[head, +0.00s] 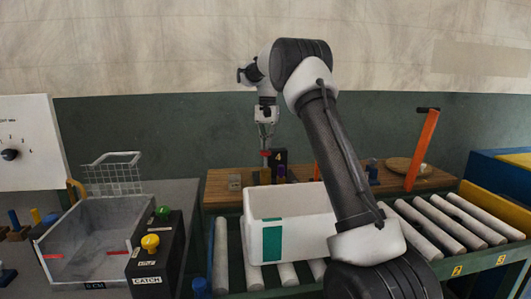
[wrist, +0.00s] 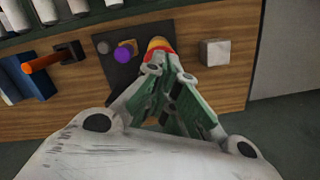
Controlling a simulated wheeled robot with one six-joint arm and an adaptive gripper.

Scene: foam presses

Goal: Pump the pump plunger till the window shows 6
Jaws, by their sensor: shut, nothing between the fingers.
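The pump is a dark unit on the wooden bench at the back, and its black window (head: 279,157) reads 4 in the head view. The pump plunger's red top (head: 266,153) shows just left of the window. In the wrist view the red and yellow plunger (wrist: 158,45) lies just beyond the fingertips, partly hidden by them. My gripper (head: 266,142) is shut and empty, pointing down right over the plunger. It also shows in the wrist view (wrist: 167,72). I cannot tell whether the tips touch the plunger.
A purple knob (wrist: 124,53) sits beside the plunger on the dark plate. A white bin (head: 290,205) rests on rollers in front of the bench. An orange lever (head: 422,150) rises at the right.

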